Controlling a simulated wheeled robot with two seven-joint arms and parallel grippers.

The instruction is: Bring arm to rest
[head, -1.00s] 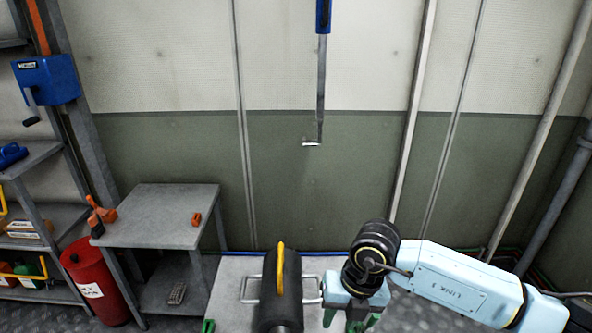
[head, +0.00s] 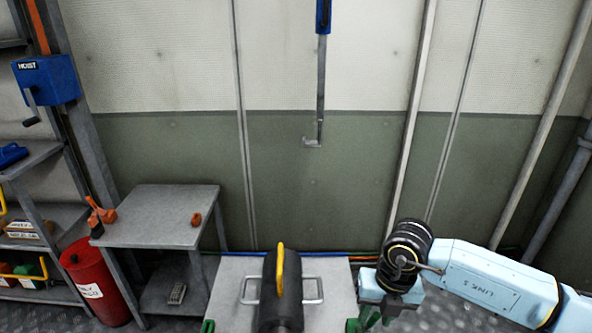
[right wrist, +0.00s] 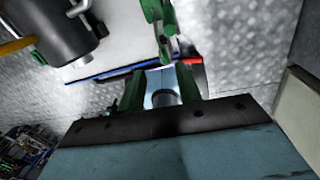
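My right gripper (head: 384,322) is at the bottom of the head view, just past the right edge of a grey worktop (head: 235,272). Its pale blue arm reaches in from the lower right. In the right wrist view, its two green fingers (right wrist: 161,72) stand apart with nothing held between them. A pale surface and a grey round part show behind the gap. A dark cylinder with a yellow handle (head: 281,300) is on the worktop, left of and apart from the gripper. It also shows at the upper left of the right wrist view (right wrist: 55,28). My left gripper does not show.
A green part (head: 353,325) is at the worktop's right edge, close to my right gripper. A grey side table (head: 160,215), a red cylinder (head: 90,282) and a shelf rack stand at left. A blue-handled lever (head: 321,80) is at the back wall. Floor at right looks free.

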